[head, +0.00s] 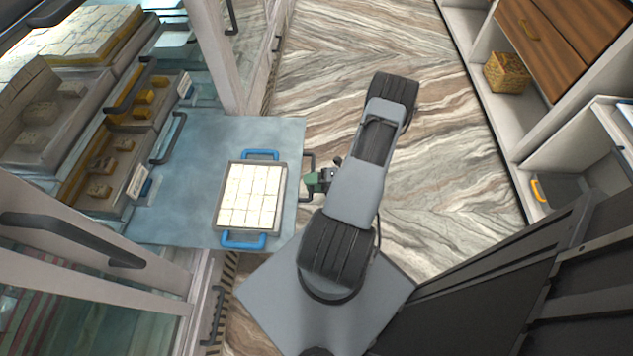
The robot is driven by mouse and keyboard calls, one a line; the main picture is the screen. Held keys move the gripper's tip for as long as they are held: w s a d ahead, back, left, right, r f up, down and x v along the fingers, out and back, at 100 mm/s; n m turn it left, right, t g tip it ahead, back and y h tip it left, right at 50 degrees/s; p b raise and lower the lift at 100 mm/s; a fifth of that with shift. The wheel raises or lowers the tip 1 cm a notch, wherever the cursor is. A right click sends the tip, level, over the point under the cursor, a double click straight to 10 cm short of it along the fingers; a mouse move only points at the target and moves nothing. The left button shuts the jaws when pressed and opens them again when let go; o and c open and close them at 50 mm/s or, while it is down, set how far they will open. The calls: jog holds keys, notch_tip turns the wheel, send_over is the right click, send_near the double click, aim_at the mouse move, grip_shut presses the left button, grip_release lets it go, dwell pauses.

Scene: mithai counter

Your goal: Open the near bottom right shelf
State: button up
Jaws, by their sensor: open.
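A blue-grey shelf (185,205) sticks out from the glass-fronted counter on the left, over the floor. A tray (219,200) of white square sweets with blue handles sits on it. A black bar handle (305,156) is on the shelf's outer edge. My gripper (314,182) is open at this handle; I cannot tell whether its fingers are around the bar or only beside it. My arm comes from the lower right and partly hides the gripper. I cannot tell from this view which of the counter's shelves is the near bottom right one.
Upper shelves with sweets (75,40) and black handles are at the left. A counter door with a dark handle (70,238) is at the lower left. A wooden drawer unit (560,40) and a woven basket (507,73) are at the right. The marbled floor (340,40) between is clear.

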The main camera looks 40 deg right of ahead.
jog(key=p+v, duration=0.2)
jog(key=v, duration=1.1)
jog(key=shift+s+d, duration=0.25)
jog(key=shift+d, duration=0.05)
